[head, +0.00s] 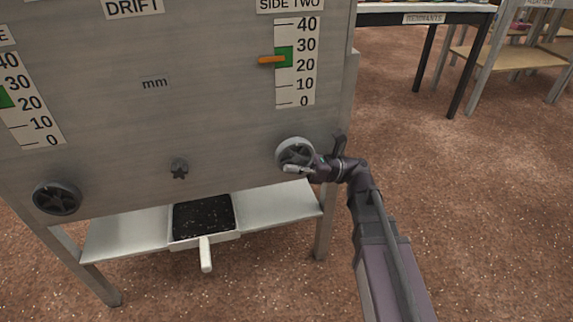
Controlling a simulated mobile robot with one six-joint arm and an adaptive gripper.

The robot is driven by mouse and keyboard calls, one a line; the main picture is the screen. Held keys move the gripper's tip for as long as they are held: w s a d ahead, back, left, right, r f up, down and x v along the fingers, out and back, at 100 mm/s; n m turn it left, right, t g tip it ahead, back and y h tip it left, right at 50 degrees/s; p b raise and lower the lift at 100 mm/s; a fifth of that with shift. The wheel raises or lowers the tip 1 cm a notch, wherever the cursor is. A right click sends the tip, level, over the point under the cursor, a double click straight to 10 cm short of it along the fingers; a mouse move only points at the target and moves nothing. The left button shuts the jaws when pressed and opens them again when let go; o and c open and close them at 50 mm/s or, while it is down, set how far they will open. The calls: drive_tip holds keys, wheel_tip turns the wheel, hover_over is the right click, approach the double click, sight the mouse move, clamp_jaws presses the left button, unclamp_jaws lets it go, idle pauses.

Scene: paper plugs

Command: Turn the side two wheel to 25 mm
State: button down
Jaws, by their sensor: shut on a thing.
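The side two wheel (294,152) is a grey handwheel low on the right of the metal panel. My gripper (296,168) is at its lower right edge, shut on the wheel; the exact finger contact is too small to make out. The side two scale (296,62) above it runs from 0 to 40 mm.
Another wheel (57,198) and a partly cut-off scale (24,100) are at the left. A small knob (179,168) sits between the wheels. A tray of dark grains (203,216) with a white handle rests on the shelf (125,238) below. Tables stand at the upper right.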

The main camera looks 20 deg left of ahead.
drive_tip(key=shift+s, duration=0.25)
drive_tip(key=shift+c, duration=2.4)
unclamp_jaws()
drive_tip(key=shift+w, duration=0.1)
drive_tip(key=shift+w+p, duration=0.15)
drive_tip(key=shift+p, duration=0.15)
